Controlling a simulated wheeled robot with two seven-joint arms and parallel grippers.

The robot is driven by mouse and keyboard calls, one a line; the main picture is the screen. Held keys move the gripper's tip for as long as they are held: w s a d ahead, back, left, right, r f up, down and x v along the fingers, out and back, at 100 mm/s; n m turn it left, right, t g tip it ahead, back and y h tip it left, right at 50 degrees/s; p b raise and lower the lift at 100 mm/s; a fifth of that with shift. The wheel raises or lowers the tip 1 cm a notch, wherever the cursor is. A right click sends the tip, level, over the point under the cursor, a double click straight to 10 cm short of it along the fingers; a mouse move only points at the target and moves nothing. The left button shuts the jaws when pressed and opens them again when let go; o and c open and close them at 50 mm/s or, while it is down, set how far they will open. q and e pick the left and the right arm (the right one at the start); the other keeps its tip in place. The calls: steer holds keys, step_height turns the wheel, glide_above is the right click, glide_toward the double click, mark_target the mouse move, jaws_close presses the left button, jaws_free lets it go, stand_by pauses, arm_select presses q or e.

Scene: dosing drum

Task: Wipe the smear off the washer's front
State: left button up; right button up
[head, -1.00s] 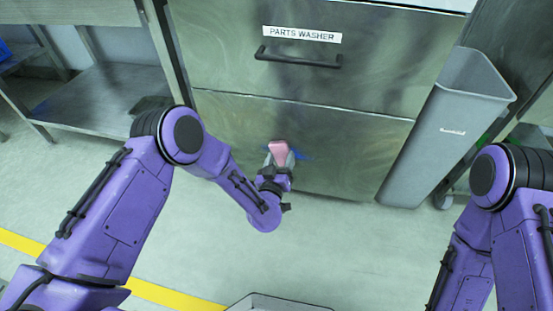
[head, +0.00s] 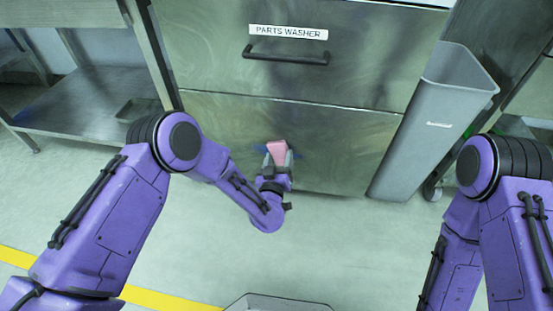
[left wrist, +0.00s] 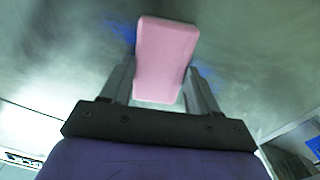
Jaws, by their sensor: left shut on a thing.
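The parts washer (head: 230,115) is a steel cabinet with a black bar handle on its upper front. A blue smear (head: 262,155) shows on its lower front, partly hidden behind my left gripper; in the left wrist view the blue (left wrist: 122,32) shows on both sides of the sponge. My left gripper (head: 277,157) is shut on a pink sponge (head: 277,148), which also shows between the fingers in the left wrist view (left wrist: 165,58). The sponge is at the smear; I cannot tell whether it touches the steel. My right gripper is out of view.
A grey bin (head: 430,125) stands against the washer's right side. A steel shelf table (head: 85,105) stands to the left. The rim of a grey container (head: 280,302) shows at the bottom edge. The floor before the washer is clear.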

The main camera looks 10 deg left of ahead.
mark_target(299, 154)
arm_select(q)
steer(key=shift+d, duration=1)
steer(key=shift+s+d+f, duration=0.15)
steer(key=shift+d, duration=0.7)
steer(key=shift+d+b, duration=0.1)
steer(key=shift+b, duration=0.2)
steer(key=shift+d+f, duration=0.1)
steer(key=shift+d, duration=0.7)
steer(key=shift+d, duration=0.15)
